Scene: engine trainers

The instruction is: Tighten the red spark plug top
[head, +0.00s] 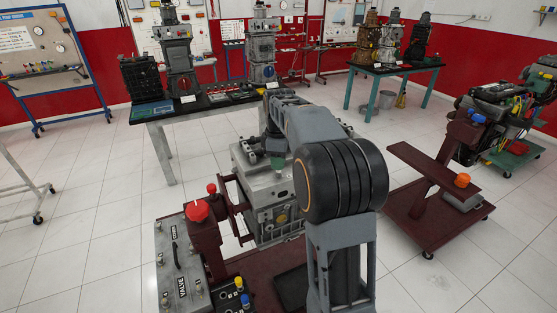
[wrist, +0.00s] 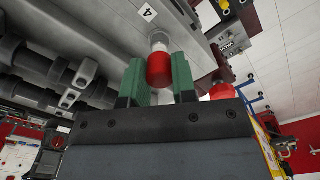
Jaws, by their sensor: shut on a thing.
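The red spark plug top (wrist: 159,70) shows in the wrist view between the two green fingers of my gripper (wrist: 159,82). The fingers are shut on its sides. A pale cylindrical part (wrist: 159,40) joins it to the grey engine surface, near a label marked 4 (wrist: 148,12). In the head view my gripper (head: 276,162) is at the top of the grey engine block (head: 262,190) on a dark red stand. The red top itself is hidden there by my arm.
A dark red stand (head: 430,180) is to the right. Tables with engines (head: 205,108) are behind. White floor is open at the left.

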